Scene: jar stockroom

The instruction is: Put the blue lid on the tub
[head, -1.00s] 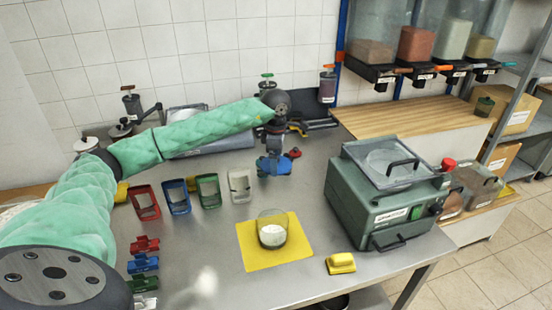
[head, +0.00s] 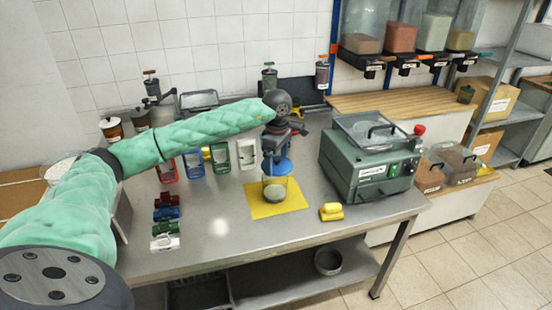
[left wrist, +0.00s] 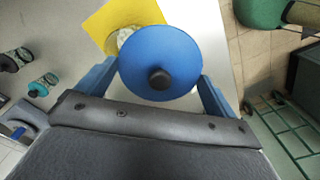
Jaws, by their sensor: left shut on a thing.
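The blue lid (head: 284,166) is held in my left gripper (head: 276,158), whose jaws are shut on it. In the left wrist view the lid (left wrist: 178,55) is a round disc with a dark knob, between the two blue fingers (left wrist: 160,80). The tub (head: 275,191) is clear with pale contents and stands open on a yellow mat (head: 300,200). The lid is close above the tub's back side; I cannot tell if they touch. In the left wrist view the lid hides most of the tub (left wrist: 123,37). My right gripper is not in view.
A green machine (head: 365,165) stands right of the mat, with a yellow clip-like piece (head: 331,212) in front of it. Coloured frames (head: 194,165) and several small coloured pieces (head: 166,213) stand to the left. The table front around the mat is mostly clear.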

